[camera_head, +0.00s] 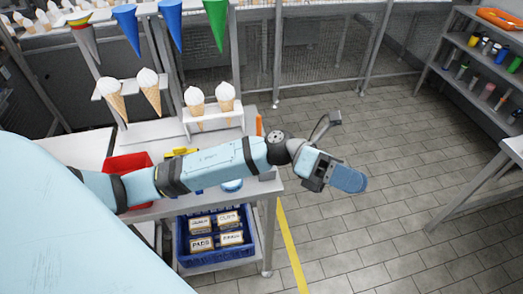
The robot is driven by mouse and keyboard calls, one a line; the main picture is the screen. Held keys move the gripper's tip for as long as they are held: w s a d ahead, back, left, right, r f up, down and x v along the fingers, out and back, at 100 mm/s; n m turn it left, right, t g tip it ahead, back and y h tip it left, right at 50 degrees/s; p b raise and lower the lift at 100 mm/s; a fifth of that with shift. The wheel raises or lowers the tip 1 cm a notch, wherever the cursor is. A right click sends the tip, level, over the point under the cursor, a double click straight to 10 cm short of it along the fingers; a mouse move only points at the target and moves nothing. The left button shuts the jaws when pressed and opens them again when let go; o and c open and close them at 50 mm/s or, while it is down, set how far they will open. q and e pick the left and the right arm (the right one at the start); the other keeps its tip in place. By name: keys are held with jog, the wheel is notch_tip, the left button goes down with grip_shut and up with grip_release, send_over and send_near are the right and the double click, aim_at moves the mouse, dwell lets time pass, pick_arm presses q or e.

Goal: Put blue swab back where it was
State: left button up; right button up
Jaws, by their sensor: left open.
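My left arm comes in from the left and reaches over the table's right edge. My left gripper (338,150) is open, out over the floor, with nothing seen between its jaws. I cannot make out a blue swab for certain. A small round blue thing (232,185) lies on the table below my left forearm; I cannot tell what it is. My arm hides part of the tabletop. My right gripper is not in view.
A red bin (128,166) is on the table, a blue crate (216,262) below. Shelves (480,70) stand at right; the floor (370,235) between is clear.

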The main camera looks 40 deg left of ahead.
pick_arm(q)
jog(key=w+a+f+n+t+y, duration=0.1)
jog(key=a+f+n+t+y, duration=0.2)
jog(key=n+t, duration=0.5)
jog(key=w+a+f+n+t+y, duration=0.1)
jog(key=f+n+t+y, duration=0.3)
jog(key=n, duration=0.7)
jog(key=w+a+f+n+t+y, duration=0.1)
jog(key=a+f+n+t, duration=0.1)
jog(key=f+n+t, duration=0.6)
jog(key=s+a+f+n+g+y, duration=0.3)
jog(key=s+f+n+y, duration=0.1)
jog(key=s+f+n, duration=0.2)
jog(key=s+a+f+n+g+y, duration=0.3)
jog(key=s+f+n+g+y, duration=0.1)
jog(key=s+f+n, duration=0.3)
notch_tip(320, 180, down, 4)
jog(key=n, duration=0.2)
jog(key=shift+s+f+n+g, duration=0.25)
jog(key=shift+n+g, duration=0.05)
notch_tip(320, 180, up, 8)
jog(key=p, duration=0.7)
jog(key=shift+a+y+p, duration=0.2)
jog(key=shift+y+p, duration=0.1)
jog(key=shift+p, duration=0.1)
jog(key=shift+f, duration=0.1)
